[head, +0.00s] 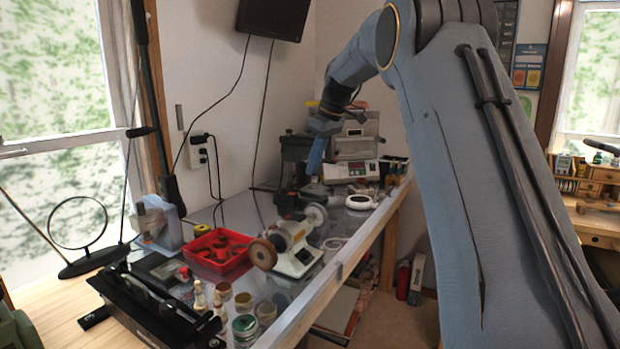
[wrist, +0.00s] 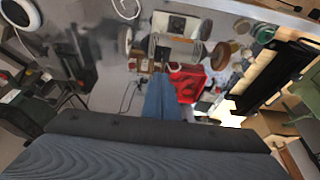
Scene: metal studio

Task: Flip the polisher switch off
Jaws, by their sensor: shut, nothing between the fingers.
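The polisher (head: 298,254) stands on the metal-topped bench, with a pale base, a brown wheel at the left and a whitish wheel at the right. It also shows at the top of the wrist view (wrist: 178,25). Its switch is too small to make out, and its on or off position cannot be told. My gripper (head: 313,172) is shut and empty, its blue fingers pointing down above the bench, higher than the polisher and behind it in the head view. In the wrist view the fingers (wrist: 159,80) show together as one blue strip below the polisher, apart from it.
A red tray (head: 218,266) with dark curved pieces lies left of the polisher. Several jars (head: 245,325) stand at the near end. A device with a display (head: 350,170) stands at the far end. A white ring-shaped object (head: 361,202) lies right of the polisher.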

